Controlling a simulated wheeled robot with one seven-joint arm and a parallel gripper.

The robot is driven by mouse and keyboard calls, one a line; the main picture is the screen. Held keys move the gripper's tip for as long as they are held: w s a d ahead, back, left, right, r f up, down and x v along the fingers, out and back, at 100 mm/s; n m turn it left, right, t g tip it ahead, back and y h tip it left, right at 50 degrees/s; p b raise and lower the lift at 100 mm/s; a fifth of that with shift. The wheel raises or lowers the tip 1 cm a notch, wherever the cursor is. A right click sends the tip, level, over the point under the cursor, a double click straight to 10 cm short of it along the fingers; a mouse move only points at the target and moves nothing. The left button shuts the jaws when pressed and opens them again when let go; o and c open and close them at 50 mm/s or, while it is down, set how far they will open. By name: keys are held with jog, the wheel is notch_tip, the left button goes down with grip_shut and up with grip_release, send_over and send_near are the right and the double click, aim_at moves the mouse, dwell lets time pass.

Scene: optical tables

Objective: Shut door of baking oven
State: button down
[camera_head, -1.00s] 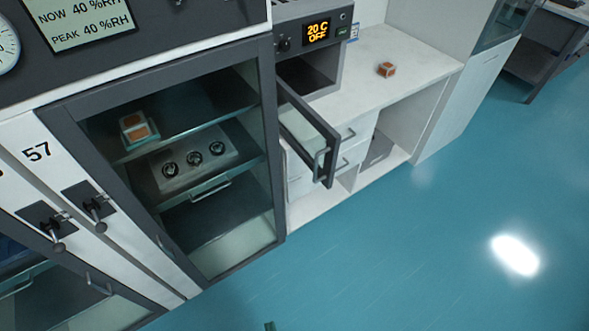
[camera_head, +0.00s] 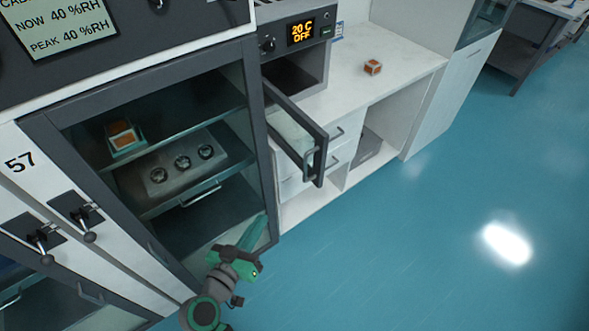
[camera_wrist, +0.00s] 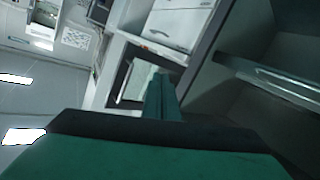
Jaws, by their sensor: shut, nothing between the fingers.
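The baking oven (camera_head: 297,45) sits on the white counter, its display reading 20 C OFF. Its door (camera_head: 290,130), a dark frame with a glass pane and a bar handle (camera_head: 309,160), stands open and juts out past the counter's front edge. In the wrist view the open door (camera_wrist: 133,82) shows just beyond my fingers. My gripper (camera_head: 262,222) is shut and empty, in front of the tall cabinet's lower right corner, below and left of the oven door and apart from it. Its green fingers show together in the wrist view (camera_wrist: 162,90).
A glass-fronted cabinet (camera_head: 255,140) with shelves, an orange-and-white box (camera_head: 123,138) and a tray of round items stands left of the oven. A small orange-and-white box (camera_head: 373,67) lies on the counter (camera_head: 400,60). The blue floor (camera_head: 420,250) in front is clear.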

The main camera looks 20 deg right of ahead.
notch_tip(320, 180, up, 11)
jog(key=m+g+h, duration=0.4)
jog(key=m+h, duration=0.1)
jog(key=m, duration=0.2)
jog(key=x, duration=1.3)
jog(key=shift+w+d, duration=0.25)
jog(key=shift+w, duration=0.15)
jog(key=shift+d+t, duration=0.1)
jog(key=shift+t, duration=0.3)
